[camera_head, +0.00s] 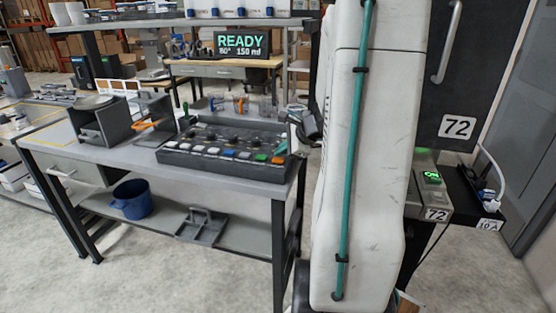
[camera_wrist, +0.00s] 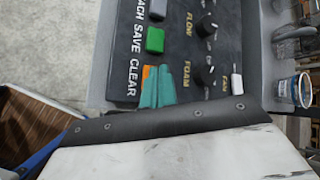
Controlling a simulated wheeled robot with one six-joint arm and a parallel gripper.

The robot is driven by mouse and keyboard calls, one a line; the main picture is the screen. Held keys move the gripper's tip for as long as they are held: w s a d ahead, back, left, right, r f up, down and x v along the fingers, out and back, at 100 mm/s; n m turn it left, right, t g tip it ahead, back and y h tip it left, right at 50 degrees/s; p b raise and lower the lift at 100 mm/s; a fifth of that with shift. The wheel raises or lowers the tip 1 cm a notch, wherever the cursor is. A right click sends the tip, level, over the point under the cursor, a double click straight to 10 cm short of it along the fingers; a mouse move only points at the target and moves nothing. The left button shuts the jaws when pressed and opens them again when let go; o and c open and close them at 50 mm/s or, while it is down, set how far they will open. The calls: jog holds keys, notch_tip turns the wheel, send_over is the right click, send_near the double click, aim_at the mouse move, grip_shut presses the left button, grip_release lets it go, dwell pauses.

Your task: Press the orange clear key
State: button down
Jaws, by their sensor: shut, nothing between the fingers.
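The dark control panel (camera_head: 222,140) lies on the grey bench, with a front row of coloured keys. The orange clear key (camera_head: 277,160) is at the right end of that row, beside a green key (camera_head: 260,157). In the wrist view a strip of the orange key (camera_wrist: 146,73) shows next to the word CLEAR; the rest is hidden behind my teal fingertips. My gripper (camera_head: 282,146) is shut and empty, its fingertips at the key. It also shows in the wrist view (camera_wrist: 158,86). I cannot tell whether the tips touch the key.
A display (camera_head: 241,44) behind the panel reads READY, 80°, 150 ml. Knobs labelled FLOW (camera_wrist: 207,26) and FOAM (camera_wrist: 205,75) stand close to my fingers. A grey dispenser box (camera_head: 103,122) is left of the panel. Cups (camera_wrist: 302,90) stand beyond the panel.

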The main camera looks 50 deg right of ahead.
aim_at(281, 160)
jog(key=shift+r, duration=0.4)
jog(key=shift+r, duration=2.5)
jog(key=shift+a, duration=0.15)
jog(key=a+n, duration=0.1)
jog(key=s+a+f+n+y, duration=0.1)
jog(key=s+a+n+g, duration=0.1)
jog(key=shift+f+y, duration=0.3)
jog(key=s+a+r+n+g, duration=0.2)
jog(key=s+a+n, duration=0.3)
jog(key=a, duration=0.5)
jog(key=s+a+r+n+g+h, duration=0.1)
jog(key=s+a+r+n+g, duration=0.1)
jog(key=s+a+n, duration=0.4)
jog(key=s+a+r+n+g+h, duration=0.1)
jog(key=s+a+n, duration=0.4)
jog(key=a+n, duration=0.7)
jog(key=shift+s+a+r+g, duration=0.15)
jog(key=shift+a+r+g, duration=0.65)
jog(key=shift+a, duration=1)
